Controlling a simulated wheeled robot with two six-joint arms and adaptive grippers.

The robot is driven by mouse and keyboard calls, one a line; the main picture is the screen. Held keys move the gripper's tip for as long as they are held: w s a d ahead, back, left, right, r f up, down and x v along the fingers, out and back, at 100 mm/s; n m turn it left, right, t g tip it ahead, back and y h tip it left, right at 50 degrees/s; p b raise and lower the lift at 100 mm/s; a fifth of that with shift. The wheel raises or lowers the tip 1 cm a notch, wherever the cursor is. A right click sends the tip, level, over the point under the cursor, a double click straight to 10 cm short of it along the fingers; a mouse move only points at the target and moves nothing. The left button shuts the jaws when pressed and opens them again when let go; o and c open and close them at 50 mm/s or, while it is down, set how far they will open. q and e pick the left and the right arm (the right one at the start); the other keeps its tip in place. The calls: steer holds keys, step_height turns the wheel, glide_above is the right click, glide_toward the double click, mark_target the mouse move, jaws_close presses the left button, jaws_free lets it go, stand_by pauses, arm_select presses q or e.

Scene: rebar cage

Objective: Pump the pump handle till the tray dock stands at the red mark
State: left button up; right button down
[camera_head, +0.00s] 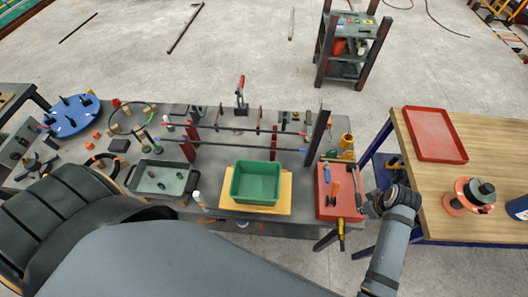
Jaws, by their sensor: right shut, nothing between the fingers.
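A green tray (256,183) sits on a flat yellow plate (227,204) at the table's front edge; I take this plate to be the tray dock. Right of it is a red block (323,209) with a dark lever (355,188) along its right side, perhaps the pump handle. My right gripper (372,206) is shut and empty, close beside the block's right edge near the lever; I cannot tell whether they touch. I cannot pick out the red mark for certain. My left gripper does not show; only large dark and grey arm parts fill the lower left.
Dark posts with horizontal bars (230,128) stand behind the green tray. A grey tray (162,178) and a blue disc (72,116) lie left. A wooden table (470,180) stands right, across a narrow gap. A shelf rack (350,45) stands behind on open floor.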

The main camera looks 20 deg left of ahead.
steer(key=shift+w+a+r+p, duration=0.1)
steer(key=shift+w+r+p, duration=0.15)
steer(key=shift+r+p, duration=0.5)
steer(key=shift+w+a+r+p, duration=0.1)
steer(key=shift+w+r+p, duration=0.15)
steer(key=shift+r+p, duration=0.5)
steer(key=r, duration=0.1)
steer(key=w+r, duration=0.1)
steer(key=r, duration=0.1)
steer(key=w+r, duration=0.1)
steer(key=r, duration=0.1)
steer(key=shift+w+a+r, duration=0.1)
steer(key=shift+a+r, duration=0.05)
steer(key=shift+a, duration=0.25)
